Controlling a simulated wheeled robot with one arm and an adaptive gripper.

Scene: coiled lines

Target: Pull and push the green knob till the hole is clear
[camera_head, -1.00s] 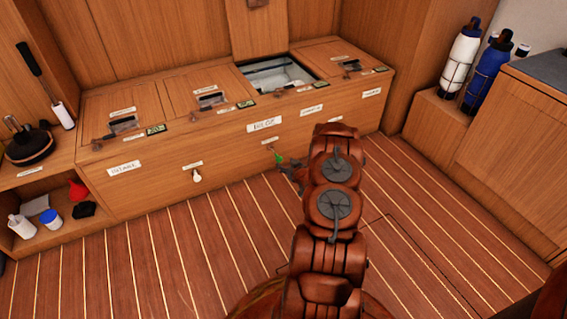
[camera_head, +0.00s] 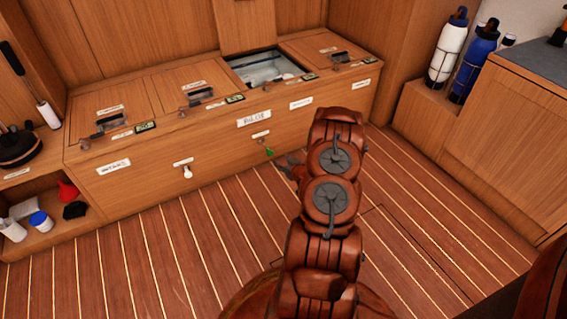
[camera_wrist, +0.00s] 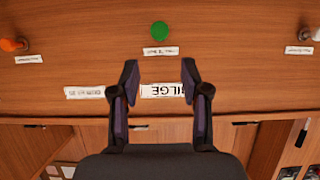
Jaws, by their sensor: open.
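The green knob (camera_head: 268,151) sticks out from the front of the wooden locker, below the BILGE label (camera_head: 254,118). In the wrist view the knob (camera_wrist: 159,31) is round, at the top middle, beyond my fingertips. My gripper (camera_head: 285,166) is in front of the locker, just right of the knob in the head view. In the wrist view my gripper (camera_wrist: 160,75) is open and empty, its fingers apart and not touching the knob. An open hatch (camera_head: 262,68) shows a pale inside in the locker top. No hole at the knob can be made out.
A white knob (camera_head: 187,171) is left of the green one, and it also shows in the wrist view (camera_wrist: 305,35). An orange knob (camera_wrist: 13,44) is at the wrist view's left. Caged bottles (camera_head: 470,60) stand at right. The striped floor (camera_head: 200,235) is clear.

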